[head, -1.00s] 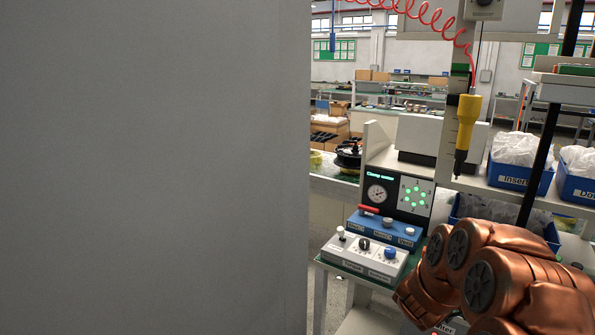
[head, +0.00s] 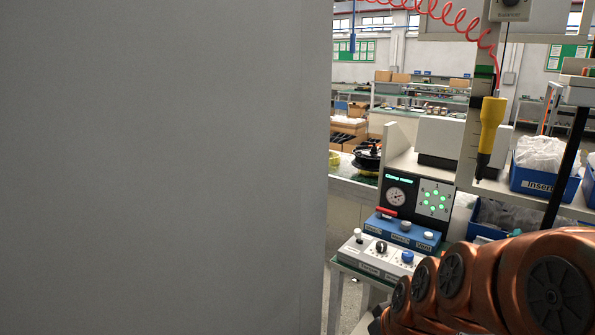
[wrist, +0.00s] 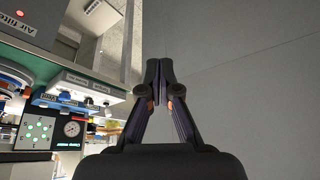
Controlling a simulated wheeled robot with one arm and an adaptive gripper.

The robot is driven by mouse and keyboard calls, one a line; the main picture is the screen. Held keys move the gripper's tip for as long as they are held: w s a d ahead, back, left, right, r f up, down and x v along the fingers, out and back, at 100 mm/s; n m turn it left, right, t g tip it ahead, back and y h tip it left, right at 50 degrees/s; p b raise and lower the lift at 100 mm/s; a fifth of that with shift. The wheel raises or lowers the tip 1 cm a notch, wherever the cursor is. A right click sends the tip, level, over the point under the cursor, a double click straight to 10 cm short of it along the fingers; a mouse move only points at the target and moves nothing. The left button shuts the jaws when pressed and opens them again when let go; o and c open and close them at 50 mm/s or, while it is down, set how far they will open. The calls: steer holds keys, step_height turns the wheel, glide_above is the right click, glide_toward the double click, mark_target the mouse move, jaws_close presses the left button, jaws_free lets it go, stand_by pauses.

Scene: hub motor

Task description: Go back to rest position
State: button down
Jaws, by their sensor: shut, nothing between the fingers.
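My gripper (wrist: 160,72) shows in the wrist view with its two fingertips together, shut and empty. It points toward a plain grey surface and is clear of the workstation. In the head view my copper-coloured arm is folded at the lower right, and the gripper itself is not seen there.
A large grey panel (head: 165,170) fills the left of the head view. The clamp station's display panel (head: 415,195) and its control boxes (head: 385,250) stand right of it. A yellow screwdriver (head: 490,130) hangs from a red coiled cord. A blue bin (head: 540,184) sits on the shelf.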

steer(key=s+d+m+g+h, duration=0.1)
steer(key=s+m+g, duration=0.1)
steer(key=s, duration=0.9)
steer(key=s+d+r+m+g+h, duration=0.1)
steer(key=s+g, duration=0.3)
steer(key=s, duration=0.8)
steer(key=shift+s+d+r+m, duration=0.3)
steer(key=shift+d+m, duration=0.1)
steer(key=shift+d, duration=0.35)
